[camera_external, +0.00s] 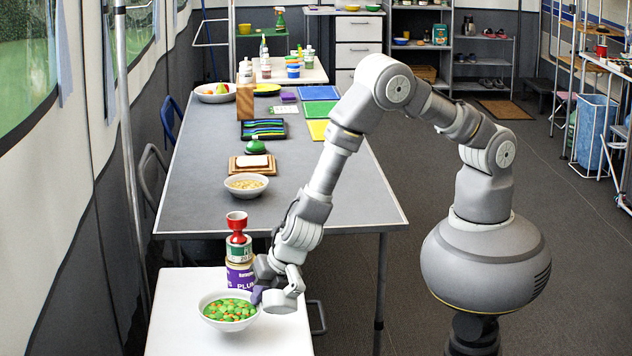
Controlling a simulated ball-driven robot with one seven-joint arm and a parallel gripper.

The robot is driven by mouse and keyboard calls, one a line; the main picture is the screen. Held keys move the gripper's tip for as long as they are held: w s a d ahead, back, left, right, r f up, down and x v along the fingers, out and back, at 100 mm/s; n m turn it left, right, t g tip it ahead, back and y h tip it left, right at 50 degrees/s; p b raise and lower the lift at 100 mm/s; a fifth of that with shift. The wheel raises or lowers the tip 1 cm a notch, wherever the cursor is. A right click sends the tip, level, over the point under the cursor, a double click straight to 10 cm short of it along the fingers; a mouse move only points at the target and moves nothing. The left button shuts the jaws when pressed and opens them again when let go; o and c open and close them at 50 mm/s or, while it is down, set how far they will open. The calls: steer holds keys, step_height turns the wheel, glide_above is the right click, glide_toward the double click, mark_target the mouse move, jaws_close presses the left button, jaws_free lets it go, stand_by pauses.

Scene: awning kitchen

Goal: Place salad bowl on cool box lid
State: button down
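The salad bowl (208,316) is white and full of green and orange pieces. It is level, at or just over a white flat top (180,335) in the foreground; I cannot tell if it touches. This top has a dark handle at its right side and looks like the cool box lid. My gripper (258,294) is low at the bowl's right rim, with a purplish fingertip against or very near it. The gap between the fingers is hidden, so I cannot tell whether it grips the rim.
Stacked cans (240,272) with a red item (237,226) on top stand close behind the bowl. The long grey table (330,205) behind carries another bowl (246,190), boards and coloured mats. The white top is clear in front of the bowl.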

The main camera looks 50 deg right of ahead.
mark_target(257, 308)
steer(key=shift+w+a+f, duration=0.1)
steer(key=shift+w+a, duration=0.25)
steer(key=shift+a, duration=0.25)
step_height(257, 308, down, 4)
steer(key=shift+r+b, duration=0.15)
steer(key=shift+b, duration=0.8)
steer(key=shift+r, duration=0.15)
steer(key=c, duration=1.7)
jaws_free()
steer(key=shift+d+f, duration=0.1)
steer(key=shift+f, duration=0.1)
steer(key=o, duration=0.4)
steer(key=shift+r, duration=0.15)
